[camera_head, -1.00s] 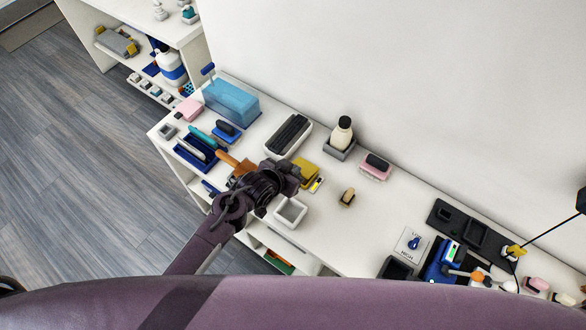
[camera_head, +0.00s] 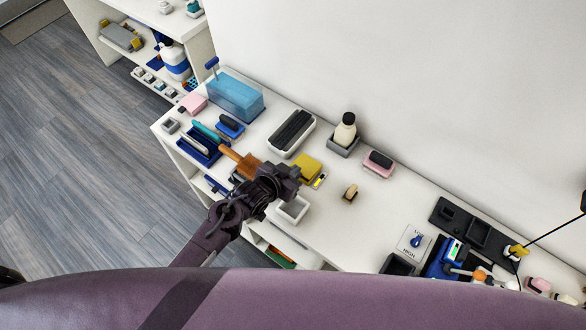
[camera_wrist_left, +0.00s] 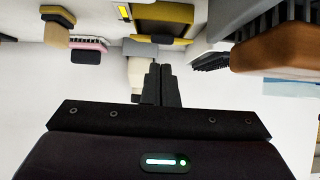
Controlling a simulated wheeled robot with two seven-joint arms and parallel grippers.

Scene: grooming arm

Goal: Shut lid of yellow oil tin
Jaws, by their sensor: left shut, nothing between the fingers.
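The yellow oil tin (camera_head: 308,166) stands on the counter just beyond my left gripper, with a small yellow marking at its front right. In the head view its yellow panel looks raised and tilted, but the lid's exact angle is hard to tell. My right gripper is not in view.
A white open box (camera_head: 293,209) sits beside my left gripper. A wooden-handled brush (camera_head: 244,165) lies to its left, and a dark-topped white case (camera_head: 292,133) behind. A small tan brush (camera_head: 351,192) stands to the right, with clear counter around it.

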